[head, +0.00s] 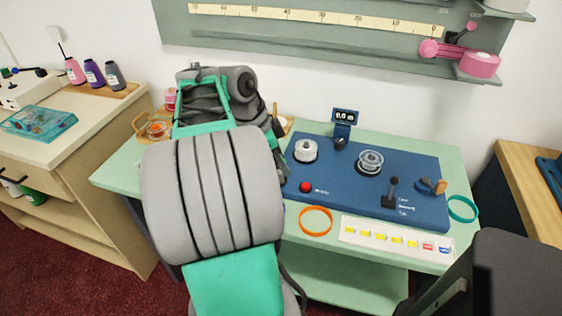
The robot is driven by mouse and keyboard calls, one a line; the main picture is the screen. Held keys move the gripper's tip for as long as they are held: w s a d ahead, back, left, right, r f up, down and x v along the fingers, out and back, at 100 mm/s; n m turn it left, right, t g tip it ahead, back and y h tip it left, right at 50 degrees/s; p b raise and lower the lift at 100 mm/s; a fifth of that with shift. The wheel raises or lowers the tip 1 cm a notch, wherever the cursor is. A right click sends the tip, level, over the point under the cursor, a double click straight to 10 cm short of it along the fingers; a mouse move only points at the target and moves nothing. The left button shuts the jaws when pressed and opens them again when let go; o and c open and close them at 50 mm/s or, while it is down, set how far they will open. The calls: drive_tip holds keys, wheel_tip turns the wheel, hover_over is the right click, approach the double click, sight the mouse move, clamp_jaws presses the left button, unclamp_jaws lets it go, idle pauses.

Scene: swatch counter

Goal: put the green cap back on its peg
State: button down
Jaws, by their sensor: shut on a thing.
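I cannot make out a green cap or its peg in the head view. My own arm covers the left and middle of the mint-green counter (115,178) and hides what lies behind it. My gripper is hidden behind the arm, so its jaws and anything in them do not show. A small wooden tray (140,122) with an orange-red round dish (157,128) shows just left of the arm. A pink-red jar (170,97) stands behind it, partly covered.
A blue panel (335,188) with spools, a red button and a lever covers the right of the counter. An orange ring (315,221) and a teal ring (462,208) lie beside it. A label strip (396,240) runs along the front. A ruler board (300,40) hangs behind.

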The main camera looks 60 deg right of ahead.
drive_tip(key=shift+f, duration=0.1)
drive_tip(key=shift+f+b, duration=1.15)
drive_tip(key=c, duration=1.1)
unclamp_jaws()
drive_tip(key=shift+o, duration=0.2)
drive_tip(key=shift+r, duration=0.15)
wheel_tip(320, 180, up, 7)
drive_tip(key=p, duration=0.6)
drive_tip(key=shift+p, duration=0.35)
